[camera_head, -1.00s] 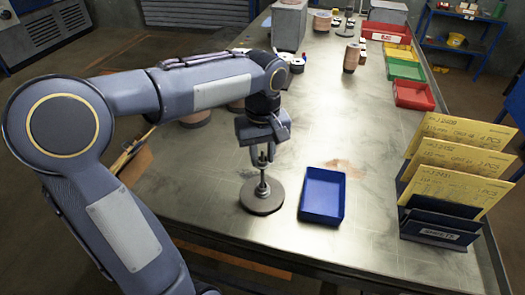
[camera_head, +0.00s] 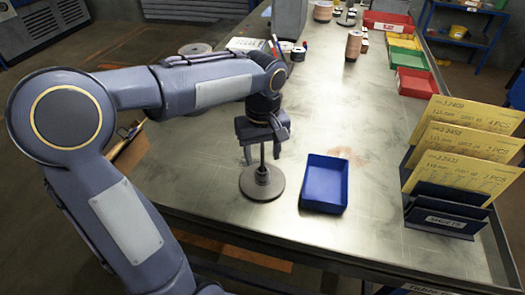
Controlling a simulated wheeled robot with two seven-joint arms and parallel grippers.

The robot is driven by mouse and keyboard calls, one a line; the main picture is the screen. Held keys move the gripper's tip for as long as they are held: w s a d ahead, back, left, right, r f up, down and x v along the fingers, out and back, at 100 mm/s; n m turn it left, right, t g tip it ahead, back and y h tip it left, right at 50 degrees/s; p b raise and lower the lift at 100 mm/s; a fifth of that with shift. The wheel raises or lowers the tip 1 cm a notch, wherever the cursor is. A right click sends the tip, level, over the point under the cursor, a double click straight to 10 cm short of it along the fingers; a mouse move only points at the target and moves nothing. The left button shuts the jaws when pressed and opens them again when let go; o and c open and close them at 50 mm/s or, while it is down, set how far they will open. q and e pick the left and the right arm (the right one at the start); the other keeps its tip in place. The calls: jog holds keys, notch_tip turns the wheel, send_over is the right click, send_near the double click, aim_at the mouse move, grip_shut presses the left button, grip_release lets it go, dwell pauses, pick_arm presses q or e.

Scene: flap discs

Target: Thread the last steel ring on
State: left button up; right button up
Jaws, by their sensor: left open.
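A slim upright post (camera_head: 262,155) rises from a round grey base (camera_head: 252,189) on the metal table. A small dark stack (camera_head: 262,175) sits around the lower post; I cannot tell separate rings in it. My left gripper (camera_head: 262,151) points down over the post. Its fingers are spread on either side of the post top, with nothing seen held between them. The gripper body hides the very top of the post. A blue tray (camera_head: 325,205) stands to the right of the base and looks empty. My right gripper is not in view.
A rack with yellow cards (camera_head: 464,146) stands at the right edge. Red (camera_head: 414,86), green and yellow bins line the far right. Copper-coloured cylinders (camera_head: 353,46) and other small items stand farther back. The table between the blue tray and the card rack is clear.

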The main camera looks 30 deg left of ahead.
pick_arm(q)
jog(key=shift+r+p, duration=0.45)
jog(key=shift+r, duration=3.45)
jog(key=shift+r, duration=0.15)
notch_tip(320, 180, up, 3)
jog(key=p, duration=0.3)
jog(key=shift+f, duration=0.3)
jog(key=shift+s, duration=0.1)
